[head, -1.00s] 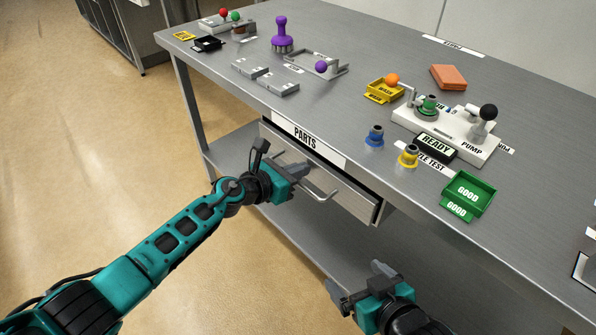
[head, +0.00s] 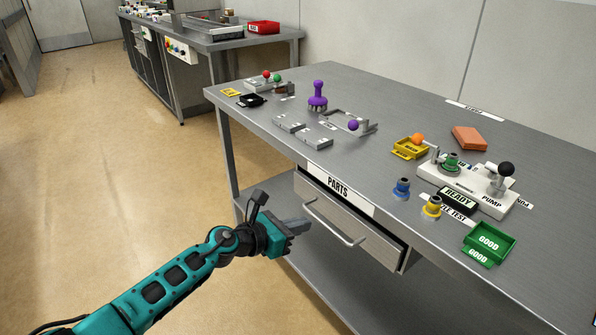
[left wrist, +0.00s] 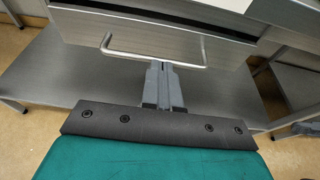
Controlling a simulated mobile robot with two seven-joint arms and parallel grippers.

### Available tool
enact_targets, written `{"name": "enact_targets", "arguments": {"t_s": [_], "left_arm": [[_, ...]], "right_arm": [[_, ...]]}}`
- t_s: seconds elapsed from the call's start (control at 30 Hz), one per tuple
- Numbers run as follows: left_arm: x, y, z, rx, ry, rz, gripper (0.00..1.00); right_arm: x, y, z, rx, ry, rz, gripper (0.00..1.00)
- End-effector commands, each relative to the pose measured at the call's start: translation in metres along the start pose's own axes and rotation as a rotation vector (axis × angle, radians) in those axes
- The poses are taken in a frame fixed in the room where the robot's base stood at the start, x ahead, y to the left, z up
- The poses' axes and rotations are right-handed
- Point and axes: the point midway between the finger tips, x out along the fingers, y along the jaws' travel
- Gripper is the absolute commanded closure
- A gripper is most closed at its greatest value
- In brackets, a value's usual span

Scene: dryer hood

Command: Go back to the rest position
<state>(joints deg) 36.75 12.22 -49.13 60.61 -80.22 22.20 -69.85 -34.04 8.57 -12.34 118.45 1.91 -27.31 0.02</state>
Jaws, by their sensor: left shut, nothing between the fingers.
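My left gripper (head: 300,226) is shut and empty in front of the workbench, left of the PARTS drawer (head: 350,212) and its bar handle (head: 335,224). In the left wrist view, the closed fingers (left wrist: 164,84) point towards the drawer front, with the handle (left wrist: 150,57) just beyond them. The fingers do not grip the handle. The drawer sticks out a little under the bench top. My right gripper is out of the head view.
The grey bench top (head: 390,92) carries a purple-handled tool (head: 318,97), a yellow tray (head: 410,148), a white pump unit (head: 470,185) and a green GOOD tray (head: 489,242). A lower shelf (head: 330,275) lies under the drawer. Open floor (head: 110,180) is at the left.

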Motion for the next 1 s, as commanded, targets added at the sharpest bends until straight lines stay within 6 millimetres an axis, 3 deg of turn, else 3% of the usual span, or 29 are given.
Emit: {"name": "enact_targets", "arguments": {"t_s": [0.17,0.27,0.37,0.53,0.7,0.9,0.97,1.0], "left_arm": [[-0.005,-0.013,0.002,-0.155,-0.048,0.007,1.0],[-0.017,-0.029,0.005,-0.436,-0.132,0.027,1.0],[-0.04,-0.041,0.005,-0.822,-0.237,0.062,1.0],[-0.091,-0.048,-0.011,-1.486,-0.417,0.148,1.0],[-0.156,-0.055,-0.043,-2.12,-0.609,0.254,1.0],[-0.239,-0.08,-0.085,-2.761,-0.87,0.392,1.0],[-0.259,-0.088,-0.093,-2.903,-0.944,0.426,1.0],[-0.271,-0.093,-0.098,2.923,0.969,-0.435,1.0]], "right_arm": [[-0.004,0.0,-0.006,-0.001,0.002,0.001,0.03],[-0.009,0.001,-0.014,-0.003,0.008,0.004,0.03],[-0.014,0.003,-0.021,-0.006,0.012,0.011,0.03],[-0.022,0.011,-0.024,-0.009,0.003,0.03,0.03],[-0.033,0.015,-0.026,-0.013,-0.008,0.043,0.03],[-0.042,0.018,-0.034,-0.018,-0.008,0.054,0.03],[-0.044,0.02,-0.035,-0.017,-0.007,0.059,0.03],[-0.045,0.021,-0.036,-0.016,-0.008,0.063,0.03]]}}
